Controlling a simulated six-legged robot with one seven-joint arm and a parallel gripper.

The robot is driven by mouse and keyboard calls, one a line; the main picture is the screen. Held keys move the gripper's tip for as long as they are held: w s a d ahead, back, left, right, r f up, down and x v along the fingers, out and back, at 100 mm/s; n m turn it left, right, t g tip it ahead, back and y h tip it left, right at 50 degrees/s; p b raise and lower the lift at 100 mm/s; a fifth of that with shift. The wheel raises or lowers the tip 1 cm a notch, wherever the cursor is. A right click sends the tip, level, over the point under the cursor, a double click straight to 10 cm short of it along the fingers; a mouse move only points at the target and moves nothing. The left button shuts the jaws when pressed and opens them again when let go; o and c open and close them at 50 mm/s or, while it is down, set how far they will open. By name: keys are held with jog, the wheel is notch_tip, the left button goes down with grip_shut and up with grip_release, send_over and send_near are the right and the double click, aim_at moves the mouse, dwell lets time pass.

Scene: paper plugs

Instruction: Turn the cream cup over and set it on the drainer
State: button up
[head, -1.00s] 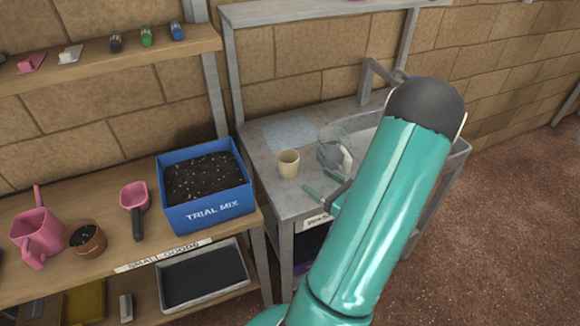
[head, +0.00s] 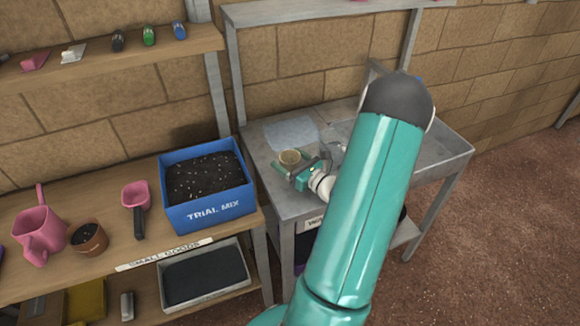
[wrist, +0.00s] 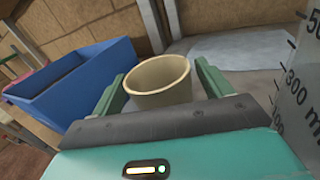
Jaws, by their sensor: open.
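The cream cup (head: 290,157) stands upright, mouth up, on the grey metal bench. In the wrist view the cup (wrist: 158,82) sits between the two green fingers of my gripper (wrist: 163,76), with a gap at the right finger; contact at the left is unclear. My gripper (head: 301,163) is open around the cup, whose lower part is hidden in the head view. A pale flat sheet (head: 291,133) lies behind the cup and also shows in the wrist view (wrist: 240,48). I cannot tell whether it is the drainer.
A clear measuring jug (wrist: 300,95) is close on the right in the wrist view. The blue TRIAL MIX box (head: 205,198) of soil stands left of the bench, near a pink scoop (head: 135,198). My arm hides part of the bench's right side.

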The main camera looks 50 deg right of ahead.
jog(key=shift+w, duration=0.3)
jog(key=c, duration=1.1)
jog(key=shift+r, duration=0.1)
jog(key=shift+c, duration=0.2)
